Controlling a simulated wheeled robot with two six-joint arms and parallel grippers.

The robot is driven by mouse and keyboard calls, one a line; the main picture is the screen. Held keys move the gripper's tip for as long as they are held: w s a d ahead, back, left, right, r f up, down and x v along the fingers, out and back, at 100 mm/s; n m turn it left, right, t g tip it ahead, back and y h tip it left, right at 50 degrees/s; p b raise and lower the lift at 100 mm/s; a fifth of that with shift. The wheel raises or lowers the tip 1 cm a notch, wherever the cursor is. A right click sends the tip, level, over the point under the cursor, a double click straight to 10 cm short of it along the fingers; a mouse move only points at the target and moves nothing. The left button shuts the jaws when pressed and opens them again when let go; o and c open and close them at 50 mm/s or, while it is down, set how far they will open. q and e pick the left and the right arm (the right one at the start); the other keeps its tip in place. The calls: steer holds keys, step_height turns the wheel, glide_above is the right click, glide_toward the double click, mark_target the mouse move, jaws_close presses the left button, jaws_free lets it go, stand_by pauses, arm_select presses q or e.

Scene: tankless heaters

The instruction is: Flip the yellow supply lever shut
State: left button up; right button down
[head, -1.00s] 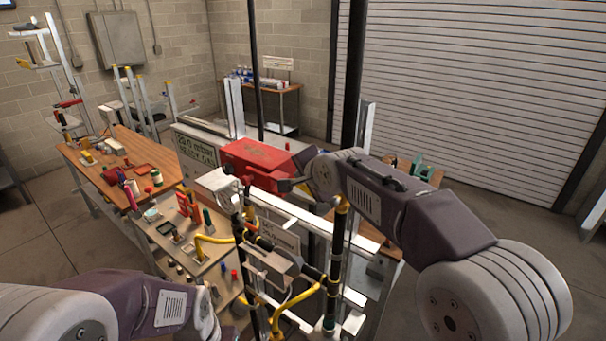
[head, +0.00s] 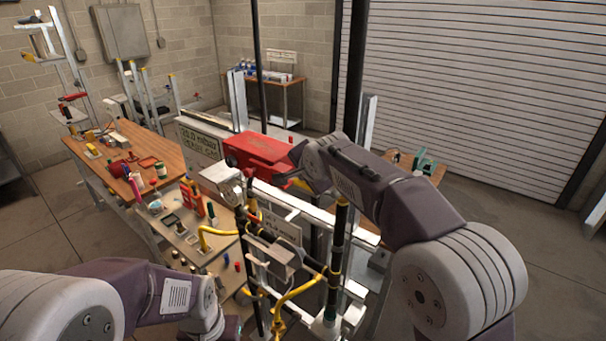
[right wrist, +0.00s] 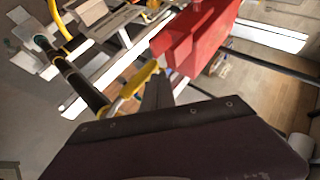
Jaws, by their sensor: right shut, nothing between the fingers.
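The yellow lever (right wrist: 134,82) shows in the right wrist view as a slanted bar by the dark pipe, just left of my right gripper's fingers. A small yellow part shows in the head view (head: 301,184) below my right wrist, probably the same lever. My right gripper (right wrist: 158,90) is shut and empty, its fingers close beside the lever; I cannot tell whether they touch. In the head view my right arm covers most of this spot. My left arm is low at the left of the head view, and its fingers cannot be seen.
A red box (head: 262,152) stands close beyond my right gripper; it also shows in the right wrist view (right wrist: 195,38). Black pipes with yellow bends (head: 296,292) and a white frame crowd the front. A wooden bench (head: 125,160) with tools is at the left.

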mark_target(303, 183)
steer(key=r+p, duration=0.3)
steer(key=w+d+r+p, duration=0.1)
steer(key=shift+r+p, duration=0.3)
steer(key=shift+r, duration=0.1)
steer(key=shift+s+a+r+b, duration=0.35)
steer(key=shift+a+b, duration=0.2)
steer(key=shift+b, duration=0.35)
steer(key=s+a+r, duration=0.2)
steer(key=s+r, duration=0.1)
steer(key=r, duration=0.4)
steer(key=shift+s+a, duration=0.15)
steer(key=shift+s, duration=0.05)
